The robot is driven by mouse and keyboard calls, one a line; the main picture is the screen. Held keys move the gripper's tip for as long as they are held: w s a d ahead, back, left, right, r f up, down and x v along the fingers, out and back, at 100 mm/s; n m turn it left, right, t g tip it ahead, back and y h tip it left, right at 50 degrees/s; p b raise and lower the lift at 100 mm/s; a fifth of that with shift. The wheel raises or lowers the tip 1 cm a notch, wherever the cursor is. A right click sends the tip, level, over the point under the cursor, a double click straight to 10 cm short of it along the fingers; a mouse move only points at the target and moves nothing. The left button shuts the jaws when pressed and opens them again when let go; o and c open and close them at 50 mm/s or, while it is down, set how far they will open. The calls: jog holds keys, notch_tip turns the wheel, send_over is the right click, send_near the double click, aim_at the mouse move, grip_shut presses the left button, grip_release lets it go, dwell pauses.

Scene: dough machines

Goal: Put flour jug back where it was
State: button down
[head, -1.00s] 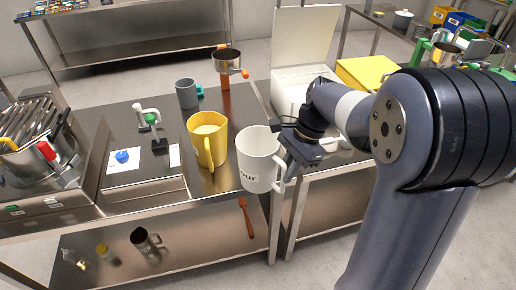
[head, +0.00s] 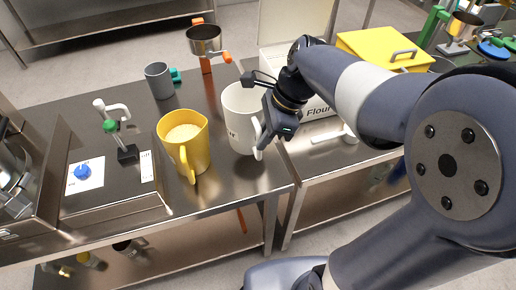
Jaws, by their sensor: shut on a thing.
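The flour jug (head: 240,128) is a white jug with a handle and dark lettering, part of which shows as "r". It is upright at the right end of the steel table, to the right of a yellow jug (head: 194,152). My gripper (head: 268,128) is at the jug's right side, shut on its handle. The fingertips are partly hidden by the gripper body. The jug's base appears at the tabletop, but I cannot tell whether it touches.
A grey mug (head: 159,81) and a steel pot on an orange stand (head: 205,42) are behind. A white bin labelled "Flour" (head: 318,108) stands on the right table, with a white scoop (head: 335,136) in front. Bare tabletop (head: 225,185) lies in front of the jugs.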

notch_tip(320, 180, down, 6)
jog(key=shift+f, duration=0.35)
jog(key=c, duration=1.5)
grip_release()
jog(key=shift+o, duration=0.2)
jog(key=v, duration=1.2)
jog(key=shift+p, duration=0.3)
